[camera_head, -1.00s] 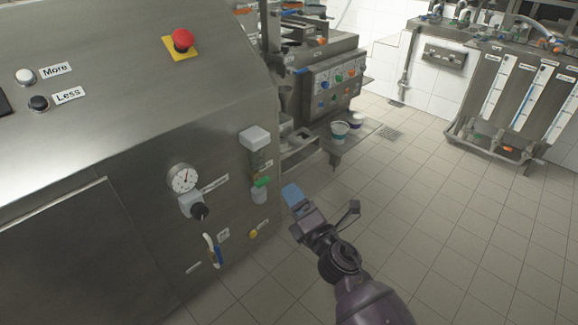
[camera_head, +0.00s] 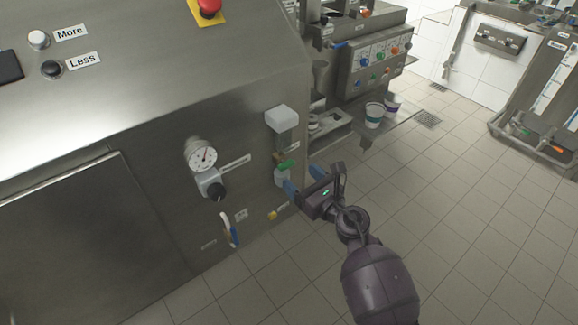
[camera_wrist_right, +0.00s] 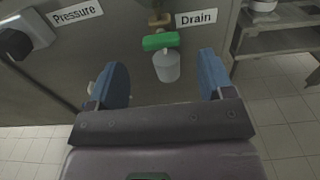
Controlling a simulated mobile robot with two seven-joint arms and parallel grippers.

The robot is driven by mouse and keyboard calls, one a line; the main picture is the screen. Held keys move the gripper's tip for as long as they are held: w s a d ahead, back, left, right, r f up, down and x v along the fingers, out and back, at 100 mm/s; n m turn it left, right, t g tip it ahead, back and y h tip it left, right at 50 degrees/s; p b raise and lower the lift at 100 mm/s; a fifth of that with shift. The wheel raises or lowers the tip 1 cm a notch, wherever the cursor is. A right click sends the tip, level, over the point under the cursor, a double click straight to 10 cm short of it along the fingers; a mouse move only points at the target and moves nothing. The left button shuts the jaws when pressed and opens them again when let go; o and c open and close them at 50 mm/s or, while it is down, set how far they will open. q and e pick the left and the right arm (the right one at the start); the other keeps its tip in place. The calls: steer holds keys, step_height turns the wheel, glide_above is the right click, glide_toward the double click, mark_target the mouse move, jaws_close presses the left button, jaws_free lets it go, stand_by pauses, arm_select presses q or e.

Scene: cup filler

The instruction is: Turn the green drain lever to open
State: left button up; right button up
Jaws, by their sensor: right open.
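The green drain lever (camera_head: 285,165) sits on the side panel of the steel machine, below a white box. In the right wrist view the green lever (camera_wrist_right: 160,41) lies roughly level under a brass fitting, beside the "Drain" label (camera_wrist_right: 196,18). A pale cup-like outlet (camera_wrist_right: 166,66) is just below it. My right gripper (camera_head: 304,180) is open, with blue fingertips, close to the lever at its lower right. In the wrist view the gripper (camera_wrist_right: 164,80) has its fingers to either side of the lever and outlet, with nothing between them touching. My left gripper is not in view.
A pressure gauge (camera_head: 201,154) with a black knob (camera_head: 217,191) is left of the lever. Cups (camera_head: 374,115) stand on a shelf behind. The tiled floor (camera_head: 470,230) at right is clear.

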mark_target(289, 167)
steer(key=x, duration=0.4)
steer(key=shift+f+b, duration=0.1)
steer(key=shift+b, duration=0.2)
steer(key=shift+x, duration=0.85)
steer(key=shift+c, duration=0.4)
